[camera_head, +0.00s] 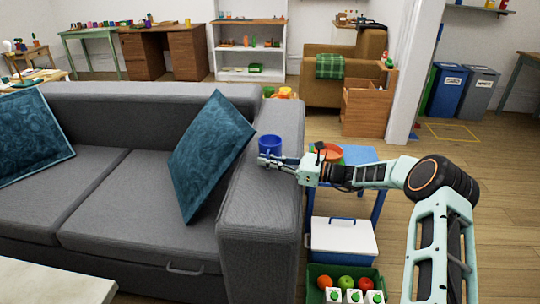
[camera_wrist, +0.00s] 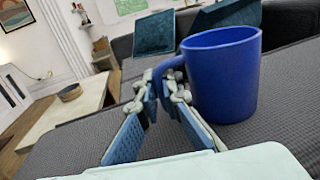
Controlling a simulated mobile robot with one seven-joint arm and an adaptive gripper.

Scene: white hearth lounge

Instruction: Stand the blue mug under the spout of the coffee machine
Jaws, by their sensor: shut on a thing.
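The blue mug (camera_head: 269,144) is upright at the sofa's right armrest in the head view, and it fills the right side of the wrist view (camera_wrist: 225,78). Its base appears to be on or just over the grey fabric; I cannot tell which. My gripper (camera_head: 266,160) reaches in from the right. In the wrist view its fingers (camera_wrist: 164,92) are closed around the mug's handle, on the mug's left side. The fingers partly hide the handle. I cannot make out a coffee machine or its spout in either view.
The grey sofa (camera_head: 265,110) has teal cushions (camera_head: 212,145). Right of it stands a blue table (camera_head: 360,153) with an orange bowl (camera_head: 332,154). Below are a white-lidded cooler (camera_head: 343,240) and a green fruit crate (camera_head: 315,271). Wooden floor (camera_head: 490,200) is open to the right.

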